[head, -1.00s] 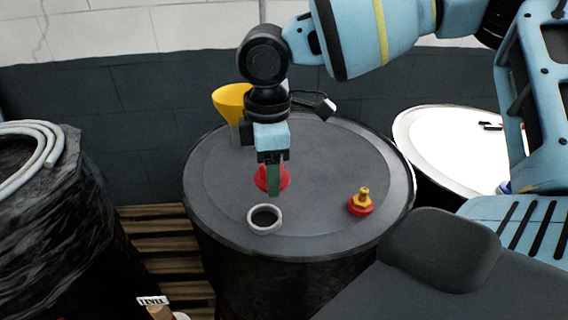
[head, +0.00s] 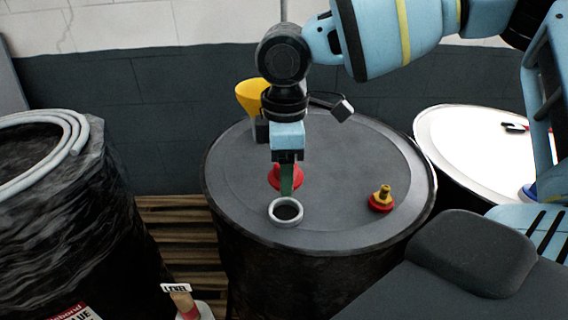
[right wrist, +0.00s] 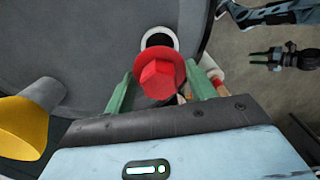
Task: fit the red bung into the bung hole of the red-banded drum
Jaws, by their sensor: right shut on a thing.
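The red bung (head: 277,177) has a six-sided head and a round flange. My right gripper (head: 287,187) is shut on it above the drum lid, with green fingers on both sides of the bung (right wrist: 157,79) in the right wrist view. The bung hole (head: 286,212) is a pale raised ring with a dark opening in the grey drum lid (head: 340,160). In the head view the bung is just behind the ring; in the right wrist view it overlaps the ring (right wrist: 160,34). No red band shows on the drum. My left gripper (right wrist: 257,59) appears small in the wrist view.
A yellow funnel (head: 252,97) stands at the lid's back left. A red and yellow fitting (head: 381,200) sits on the lid's right side. A white-topped drum (head: 470,150) is behind right. A black-wrapped drum with grey hose (head: 76,135) is at left.

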